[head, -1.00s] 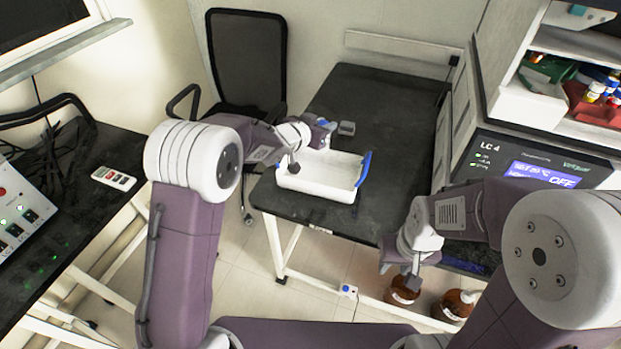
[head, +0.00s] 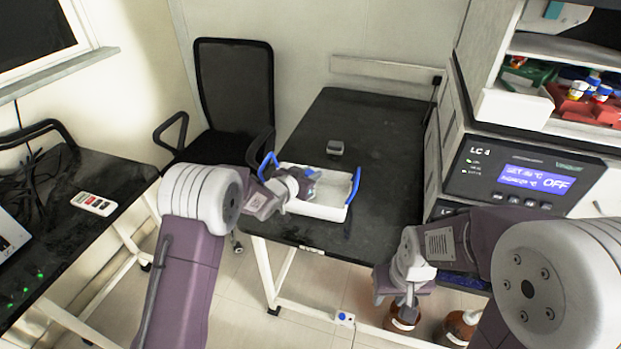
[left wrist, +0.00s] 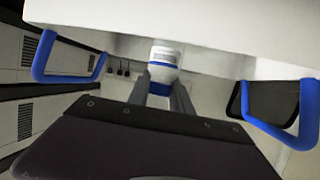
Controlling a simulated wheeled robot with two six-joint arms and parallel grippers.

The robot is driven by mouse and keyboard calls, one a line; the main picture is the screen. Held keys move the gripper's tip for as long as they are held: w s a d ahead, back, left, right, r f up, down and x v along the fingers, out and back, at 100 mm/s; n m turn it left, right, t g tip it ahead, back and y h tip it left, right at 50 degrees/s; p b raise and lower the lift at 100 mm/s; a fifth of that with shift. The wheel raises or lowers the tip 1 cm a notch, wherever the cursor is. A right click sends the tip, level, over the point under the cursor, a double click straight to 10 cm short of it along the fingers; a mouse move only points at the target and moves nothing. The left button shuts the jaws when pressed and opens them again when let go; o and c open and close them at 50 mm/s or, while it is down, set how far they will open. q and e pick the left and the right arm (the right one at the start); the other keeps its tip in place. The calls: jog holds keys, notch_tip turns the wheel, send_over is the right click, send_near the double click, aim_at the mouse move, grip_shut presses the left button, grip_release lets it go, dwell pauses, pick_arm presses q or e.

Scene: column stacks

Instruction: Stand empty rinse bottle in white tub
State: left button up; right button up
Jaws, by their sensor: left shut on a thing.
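The white tub (head: 318,211) with a blue handle at each end stands on the dark bench. It also fills the top of the left wrist view (left wrist: 230,30), upside down. My left gripper (head: 303,184) is over the tub's left part. It is shut on the rinse bottle (left wrist: 163,60), whose white body and blue band show between the fingers in the left wrist view. In the head view the bottle is mostly hidden by the gripper. I cannot tell whether the bottle touches the tub floor. My right gripper (head: 408,304) hangs low off the bench's front right; its jaws are unclear.
A small grey object (head: 335,147) lies on the bench behind the tub. Brown bottles (head: 458,327) stand low by my right gripper. A chair (head: 233,95) is at the back left, and a unit with a blue display (head: 525,178) is at right. The bench behind the tub is mostly clear.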

pick_arm(q)
jog(key=shift+w+f, duration=0.1)
jog(key=shift+f, duration=0.15)
jog(key=shift+f, duration=0.15)
jog(key=o, duration=1)
jog(key=shift+r, duration=0.35)
jog(key=p+v, duration=0.1)
jog(key=v, duration=1.1)
jog(key=shift+f, duration=0.2)
